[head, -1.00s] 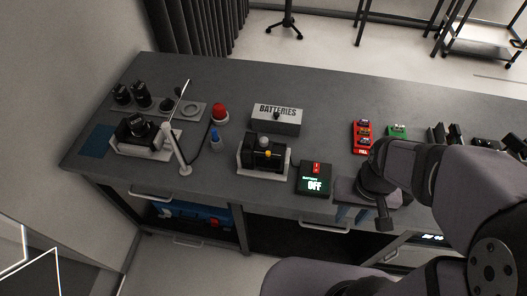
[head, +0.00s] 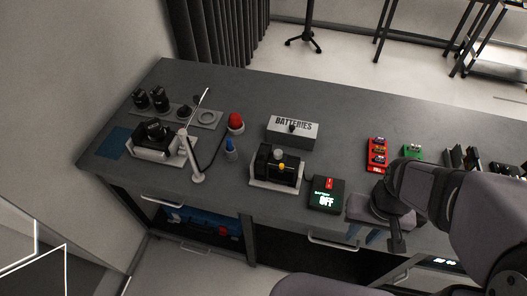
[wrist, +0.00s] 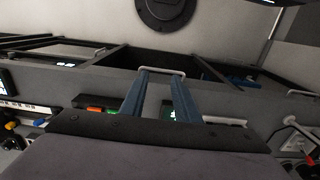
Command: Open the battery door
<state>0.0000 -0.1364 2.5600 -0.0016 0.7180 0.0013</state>
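A black camera-like device (head: 268,165) with a yellow button and a grey knob sits in a white cradle (head: 258,183) at the middle of the bench. A grey box labelled BATTERIES (head: 293,133) stands behind it. A black box with a lit screen reading BATTERY OFF (head: 326,196) and a red switch is to its right. I cannot tell which part is the battery door. My gripper (head: 364,233) is near the bench's front edge, right of the screen box.
The grey bench (head: 185,90) also carries another device in a white stand (head: 157,141), a red button (head: 236,122), a blue bottle-like object (head: 231,150), and a red battery charger (head: 377,152). A green block (head: 412,152) is near my arm. A drawer handle (head: 333,242) juts from the front.

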